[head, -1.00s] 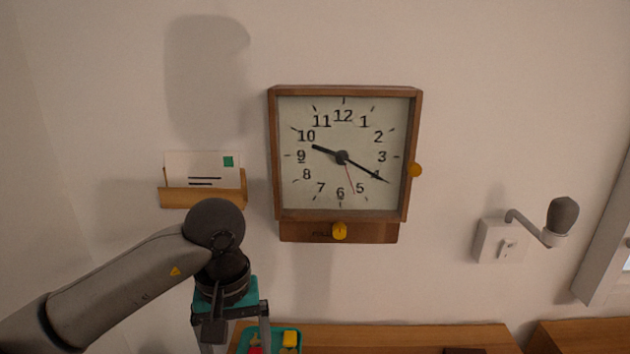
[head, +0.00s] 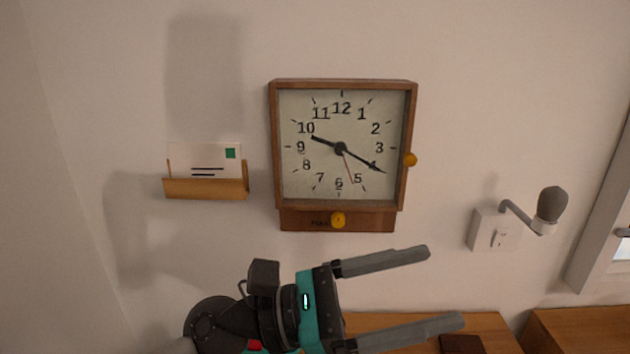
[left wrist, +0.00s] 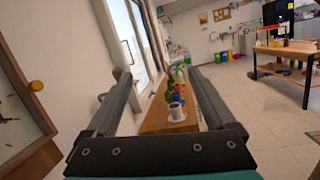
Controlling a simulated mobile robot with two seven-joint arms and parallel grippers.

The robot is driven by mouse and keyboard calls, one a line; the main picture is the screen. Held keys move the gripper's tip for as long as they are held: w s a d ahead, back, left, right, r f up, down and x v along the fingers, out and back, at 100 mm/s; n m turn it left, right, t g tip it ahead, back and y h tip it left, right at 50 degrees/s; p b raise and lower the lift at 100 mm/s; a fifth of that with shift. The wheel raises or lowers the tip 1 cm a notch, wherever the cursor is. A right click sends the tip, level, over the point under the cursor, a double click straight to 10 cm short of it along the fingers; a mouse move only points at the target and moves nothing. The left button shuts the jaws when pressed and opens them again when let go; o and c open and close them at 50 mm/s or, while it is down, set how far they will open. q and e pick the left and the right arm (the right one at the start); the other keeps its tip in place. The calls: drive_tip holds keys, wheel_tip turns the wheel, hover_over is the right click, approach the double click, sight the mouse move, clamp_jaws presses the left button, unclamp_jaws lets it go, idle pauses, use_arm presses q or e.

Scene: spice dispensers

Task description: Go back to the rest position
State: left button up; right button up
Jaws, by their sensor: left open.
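My left gripper (head: 420,291) is at the lower middle of the head view, its two fingers spread and pointing right. It is open and empty, below the wall clock. Its fingers (left wrist: 165,95) also show in the left wrist view, with nothing between them close by. My right gripper is in neither view. The wooden wall clock (head: 300,185) has a yellow knob (head: 410,160) on its right side and another yellow knob (head: 338,220) below its face.
A wooden letter holder (head: 205,189) with an envelope hangs left of the clock. A wall box with a grey-knobbed crank (head: 552,203) is at right. A wooden surface (head: 480,325) runs below. Potted plants (left wrist: 177,110) stand on a bench in the wrist view.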

use_arm(q)
drive_tip(key=w+a+r+n+t+y, duration=0.1)
drive_tip(key=w+a+n+t+y, duration=0.4)
drive_tip(key=n+t, duration=0.7)
drive_tip(key=w+a+r+n+t+y, duration=0.1)
drive_tip(key=w+a+n+t+y, duration=0.5)
drive_tip(key=n, duration=1)
drive_tip(key=s+a+f+n+g+y, duration=0.1)
drive_tip(key=a+f+n+g+y, duration=0.1)
drive_tip(key=a+f+n+y, duration=0.95)
drive_tip(key=s+a+f+n+g+h, duration=0.1)
drive_tip(key=s+a+f+n+g, duration=0.1)
drive_tip(key=s+f+n+g, duration=0.7)
drive_tip(key=s+a+f+n+g+h, duration=0.15)
drive_tip(key=s+f+n+g, duration=0.3)
drive_tip(key=s+f, duration=0.8)
wheel_tip(320, 180, down, 24)
drive_tip(key=s+g+b, duration=0.1)
drive_tip(key=s+b, duration=0.1)
drive_tip(key=s+a+f+g+b, duration=0.1)
drive_tip(key=s+a+f, duration=0.2)
drive_tip(key=s+f, duration=1.2)
drive_tip(key=shift+s+f+y, duration=0.25)
drive_tip(key=shift+f+y, duration=0.05)
drive_tip(key=shift+f, duration=0.3)
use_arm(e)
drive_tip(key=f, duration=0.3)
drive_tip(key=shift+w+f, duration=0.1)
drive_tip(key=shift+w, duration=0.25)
